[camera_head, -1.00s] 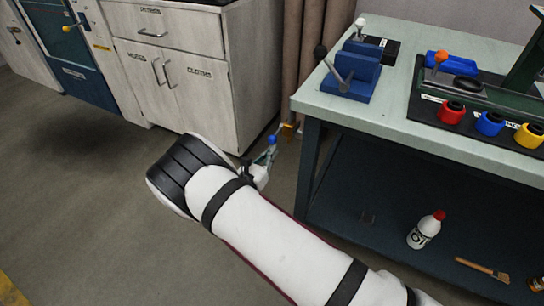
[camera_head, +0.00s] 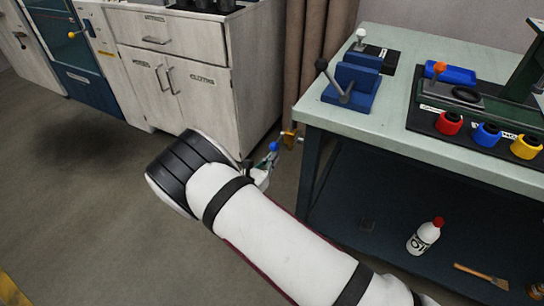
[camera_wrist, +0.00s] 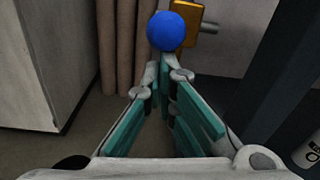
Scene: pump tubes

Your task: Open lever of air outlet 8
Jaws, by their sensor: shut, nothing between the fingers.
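An orange-yellow block (camera_head: 289,137) with a short pipe stub sits low by the workbench's left leg. It also shows in the wrist view (camera_wrist: 189,20). A blue ball (camera_wrist: 172,31) shows in front of it there and in the head view (camera_head: 273,147). It looks like a lever knob, but its stem is hidden. My gripper (camera_wrist: 164,72) is shut and empty, its teal-padded fingers converging just below the ball in the wrist view. I cannot tell whether the tips touch it. In the head view my gripper (camera_head: 263,167) is partly hidden by my arm. No outlet number is readable.
The workbench (camera_head: 385,120) stands to the right, its dark lower shelf (camera_head: 390,200) holding a white bottle (camera_head: 425,236) and a brush (camera_head: 481,275). The floor at left is clear.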

